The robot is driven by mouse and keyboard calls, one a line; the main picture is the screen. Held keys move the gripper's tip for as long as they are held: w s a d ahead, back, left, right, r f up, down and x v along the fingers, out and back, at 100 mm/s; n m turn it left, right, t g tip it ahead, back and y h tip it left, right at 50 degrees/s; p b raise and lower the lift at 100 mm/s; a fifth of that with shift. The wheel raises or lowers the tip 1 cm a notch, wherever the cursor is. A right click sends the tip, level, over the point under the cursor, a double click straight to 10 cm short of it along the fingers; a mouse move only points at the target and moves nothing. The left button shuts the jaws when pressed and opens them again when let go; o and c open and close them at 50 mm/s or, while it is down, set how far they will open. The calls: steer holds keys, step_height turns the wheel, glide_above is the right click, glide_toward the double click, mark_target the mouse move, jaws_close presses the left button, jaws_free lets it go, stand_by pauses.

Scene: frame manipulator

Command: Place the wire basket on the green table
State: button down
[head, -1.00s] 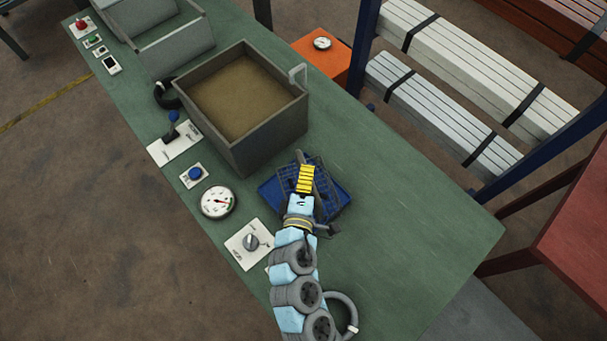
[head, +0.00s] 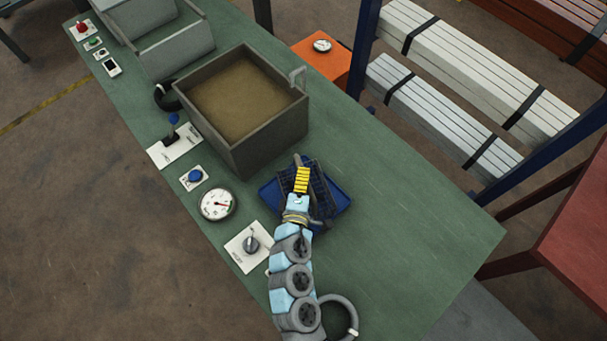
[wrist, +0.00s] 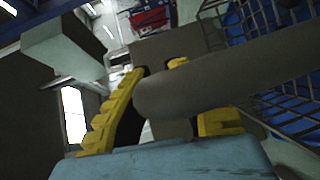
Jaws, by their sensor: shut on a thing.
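The wire basket (head: 321,190) is a dark mesh basket with a thick grey-brown handle. It is at or just above a blue tray (head: 341,196) on the green table (head: 400,215); I cannot tell whether it touches the tray. My gripper (head: 301,178) has yellow fingers and is shut on the basket's handle, partly hiding the basket. In the wrist view the fingers sit on both sides of the thick handle (wrist: 230,78), with the wire mesh (wrist: 262,25) and blue tray behind it at the right.
A large grey bin (head: 270,145) with a brown inside stands just behind the basket. A gauge (head: 216,203), a knob panel (head: 250,246), a blue button (head: 194,176) and a lever (head: 172,133) line the left edge. The table's right part is clear.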

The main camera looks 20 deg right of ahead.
steer(key=c, duration=1.2)
jaws_free()
steer(key=shift+f, duration=0.1)
steer(key=shift+s, duration=0.1)
steer(key=b+v, duration=0.2)
steer(key=v, duration=0.8)
steer(key=shift+s+a, duration=0.2)
steer(key=shift+a, duration=0.1)
steer(key=shift+s+a+b, duration=0.2)
steer(key=shift+s+b, duration=0.15)
steer(key=shift+s, duration=0.2)
steer(key=shift+s+r, duration=0.1)
steer(key=shift+r, duration=0.1)
